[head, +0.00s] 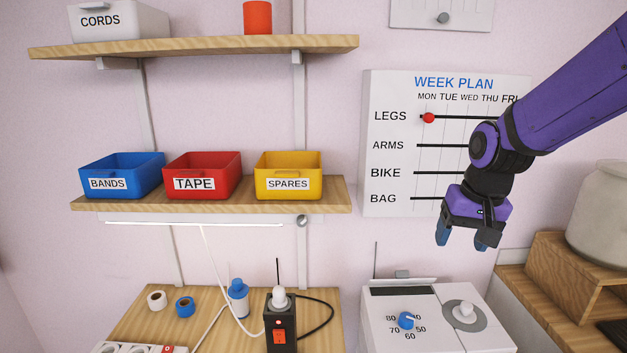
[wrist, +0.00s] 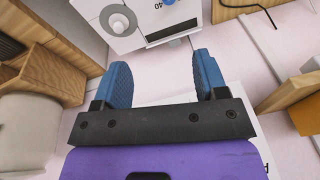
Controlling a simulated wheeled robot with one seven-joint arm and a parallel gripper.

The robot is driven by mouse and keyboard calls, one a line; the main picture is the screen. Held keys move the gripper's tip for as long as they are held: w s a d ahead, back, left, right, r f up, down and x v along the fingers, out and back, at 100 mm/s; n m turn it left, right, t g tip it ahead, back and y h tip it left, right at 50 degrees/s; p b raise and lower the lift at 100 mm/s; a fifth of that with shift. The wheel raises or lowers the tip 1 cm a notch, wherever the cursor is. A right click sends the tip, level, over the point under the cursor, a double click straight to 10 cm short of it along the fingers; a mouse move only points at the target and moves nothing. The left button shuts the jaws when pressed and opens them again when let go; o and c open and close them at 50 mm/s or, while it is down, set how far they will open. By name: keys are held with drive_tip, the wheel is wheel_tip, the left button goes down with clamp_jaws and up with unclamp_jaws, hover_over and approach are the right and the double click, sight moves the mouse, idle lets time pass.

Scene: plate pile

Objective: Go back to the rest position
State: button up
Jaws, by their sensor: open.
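My gripper (head: 462,240) hangs from the purple arm at the right of the head view, fingers pointing down. Its two blue fingers (wrist: 163,80) are spread apart with nothing between them. It is in front of the lower right part of the week plan board (head: 390,190) and above the white machine with dials (head: 440,337). My arm and gripper hide part of the board's right side. A red knob (head: 428,118) sits at the left end of the LEGS line.
A lower shelf (head: 220,200) carries blue (head: 122,165), red (head: 202,160) and yellow (head: 288,163) bins. A wooden box (head: 575,270) with a pale pot (head: 600,212) stands at right. A bench (head: 200,300) holds tape rolls, a blue bottle (head: 238,298) and a black switch box (head: 270,325).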

drive_tip(key=s+d+r+t, duration=0.1)
drive_tip(key=s+r, duration=0.4)
drive_tip(key=s, duration=0.5)
drive_tip(key=s+d+r+n+t, duration=0.1)
drive_tip(key=s+r, duration=0.3)
drive_tip(key=s, duration=0.5)
drive_tip(key=shift+s+d+r+n+t+h, duration=0.3)
drive_tip(key=shift+s+d+r+t+h, duration=0.15)
drive_tip(key=shift+d, duration=0.3)
drive_tip(key=shift+w+f, duration=0.1)
drive_tip(key=shift+c, duration=0.4)
